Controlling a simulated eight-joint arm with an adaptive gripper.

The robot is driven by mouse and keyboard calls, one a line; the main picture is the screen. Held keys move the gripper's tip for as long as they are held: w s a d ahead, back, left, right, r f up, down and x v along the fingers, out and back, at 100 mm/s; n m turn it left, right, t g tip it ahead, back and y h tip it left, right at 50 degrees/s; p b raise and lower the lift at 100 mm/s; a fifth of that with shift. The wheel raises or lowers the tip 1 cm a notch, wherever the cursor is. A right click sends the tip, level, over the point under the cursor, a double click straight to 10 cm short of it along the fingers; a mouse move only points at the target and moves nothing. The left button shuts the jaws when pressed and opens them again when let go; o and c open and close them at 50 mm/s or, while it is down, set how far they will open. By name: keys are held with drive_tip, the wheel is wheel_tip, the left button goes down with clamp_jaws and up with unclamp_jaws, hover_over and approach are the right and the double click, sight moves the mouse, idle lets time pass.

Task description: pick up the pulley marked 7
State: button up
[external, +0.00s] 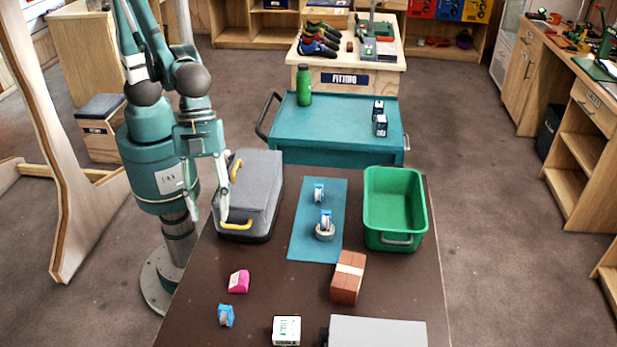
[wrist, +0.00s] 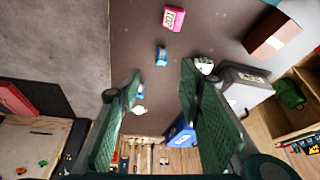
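Several blue pulleys are in view, and I cannot read a 7 on any of them. One pulley (external: 319,193) stands on the blue mat (external: 304,240). A second pulley (external: 326,218) sits on a pale ring or roll (external: 325,233) on the same mat. A third blue piece (external: 226,315), probably a pulley, lies at the table's near left; it also shows in the wrist view (wrist: 161,55), beyond my fingertips. My gripper (external: 210,215) is open and empty, pointing down near the table's left edge by the grey case; its fingers also show in the wrist view (wrist: 160,73).
A grey case (external: 255,180) with yellow handles stands beside my gripper. A green bin (external: 394,243) is at the table's right. A pink block (external: 239,282), a brick-like block (external: 346,280), a white box (external: 287,330) and a grey box (external: 378,332) occupy the near side.

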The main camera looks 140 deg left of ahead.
sight(225, 305)
drive_tip(key=w+d+f+m, duration=0.1)
drive_tip(key=w+f, duration=0.2)
drive_tip(key=f, duration=0.2)
drive_tip(key=w+d+f+m+g, duration=0.1)
drive_tip(key=w+f, duration=0.3)
drive_tip(key=f, duration=0.1)
drive_tip(key=w+d+f+m+h, duration=0.1)
drive_tip(key=w+d+f, duration=0.1)
drive_tip(key=w+f, duration=0.2)
drive_tip(key=shift+d+f+b, duration=0.1)
drive_tip(key=shift+f+b, duration=0.3)
drive_tip(key=shift+f, duration=0.3)
drive_tip(key=shift+x, duration=1.3)
drive_tip(key=shift+b+x, duration=0.55)
drive_tip(key=shift+x, duration=2.05)
drive_tip(key=shift+s, duration=0.15)
drive_tip(key=c, duration=1)
